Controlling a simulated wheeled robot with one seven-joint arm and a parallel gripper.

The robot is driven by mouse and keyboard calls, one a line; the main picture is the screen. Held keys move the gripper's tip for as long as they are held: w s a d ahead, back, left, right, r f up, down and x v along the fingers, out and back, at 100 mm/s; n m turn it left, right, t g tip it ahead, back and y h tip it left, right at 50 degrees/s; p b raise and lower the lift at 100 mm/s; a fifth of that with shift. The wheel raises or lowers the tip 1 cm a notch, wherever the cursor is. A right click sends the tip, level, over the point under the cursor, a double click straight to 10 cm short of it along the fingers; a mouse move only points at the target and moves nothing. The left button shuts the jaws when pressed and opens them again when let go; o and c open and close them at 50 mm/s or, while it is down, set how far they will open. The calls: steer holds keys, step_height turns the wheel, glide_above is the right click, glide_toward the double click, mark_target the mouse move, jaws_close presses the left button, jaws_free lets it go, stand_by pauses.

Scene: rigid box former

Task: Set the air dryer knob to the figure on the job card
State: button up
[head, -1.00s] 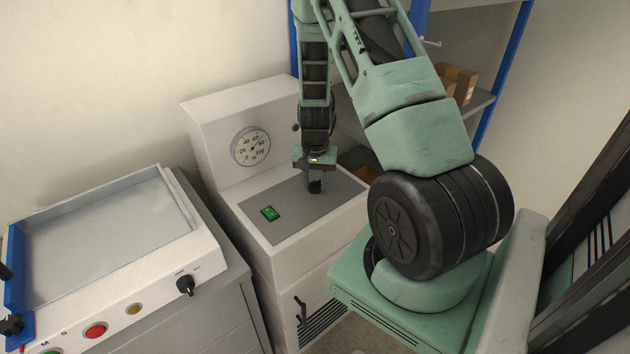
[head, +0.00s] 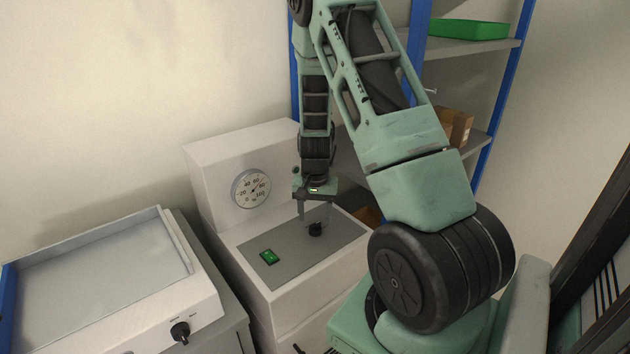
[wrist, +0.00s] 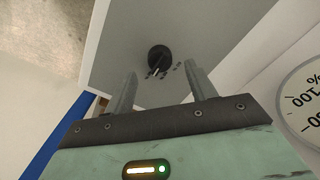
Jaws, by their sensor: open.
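The air dryer (head: 235,145) is a pale box with a grey top panel. Its black knob (head: 315,229) stands on that panel and also shows in the wrist view (wrist: 159,57), with a pale pointer mark and small dark marks beside it. My gripper (head: 314,211) is above the knob, pointing down, open and empty. In the wrist view my gripper (wrist: 163,77) has its fingers apart, with the knob beyond and between them, clear of both. The dial gauge (head: 250,188) has a needle pointing to the upper right. No job card can be made out.
A green rocker switch (head: 270,257) is on the same panel, left of the knob. A white machine with a tray top (head: 110,268) and its own black knob (head: 180,332) stands at left. Blue-post shelving (head: 480,95) with a green bin (head: 467,29) is behind.

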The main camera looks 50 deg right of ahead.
mark_target(315, 224)
step_height(315, 224, up, 14)
steer(key=shift+f, duration=0.15)
steer(key=shift+a, duration=0.1)
stand_by(0.6)
steer(key=s+a+r+n, duration=0.1)
steer(key=a+n, duration=0.2)
steer(key=a, duration=0.6)
steer(key=a+r+n+y, duration=0.1)
steer(key=a+n, duration=0.3)
steer(key=a, duration=0.5)
steer(key=s+a+r+n, duration=0.1)
steer(key=a+r+n, duration=0.15)
steer(key=a, duration=0.75)
steer(key=s+a+n, duration=1)
steer(key=s+a, duration=0.2)
steer(key=s, duration=0.3)
steer(key=shift+s+a, duration=0.35)
steer(key=shift+r, duration=0.1)
